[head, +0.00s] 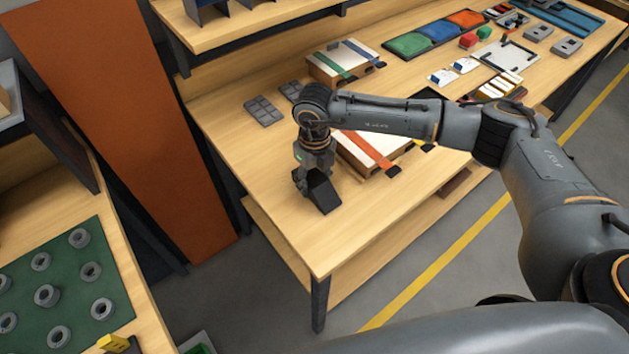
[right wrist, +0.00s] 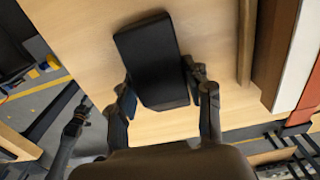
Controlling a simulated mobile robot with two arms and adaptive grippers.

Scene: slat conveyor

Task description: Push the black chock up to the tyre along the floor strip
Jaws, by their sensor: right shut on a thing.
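The black chock (head: 322,193) is a dark wedge-like block at the near left part of the wooden table. My right gripper (head: 314,174) is shut on it from above. In the right wrist view the chock (right wrist: 152,58) sits between the two fingers of my right gripper (right wrist: 166,100), one on each side, and reaches out beyond them over bare wood. I cannot tell whether its underside touches the table top. I see no tyre that I can make out in either view. My left gripper does not show clearly in either view.
A box with an orange-red stripe (head: 372,150) stands close right of the chock. Grey trays (head: 263,110) lie behind it. The table top (head: 345,240) is bare towards the near corner. A yellow floor line (head: 440,268) runs beside the table. A green mat with grey rings (head: 75,325) lies at left.

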